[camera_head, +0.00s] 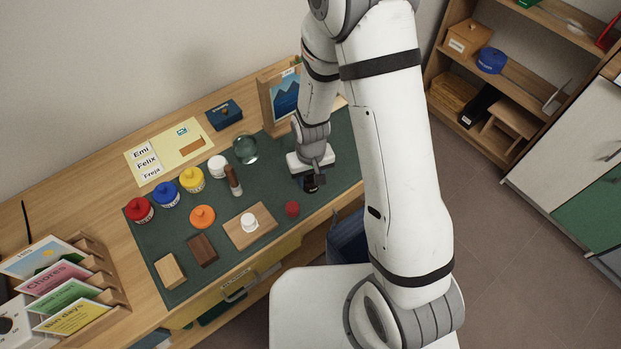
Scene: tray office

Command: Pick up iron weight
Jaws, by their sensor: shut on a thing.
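My gripper (314,176) points down at the right side of the dark green mat (180,272). It is shut on a small black object (310,186), which looks like the iron weight. The gripper and arm hide most of this object, and I cannot tell whether it touches the mat.
Near the gripper are a red ball-like thing (292,208), a wooden board (262,216) with a white piece (249,221), and a brown-topped bottle (233,181). Red (139,210), blue (166,194) and yellow (192,179) jars stand left. A picture frame (284,97) stands behind.

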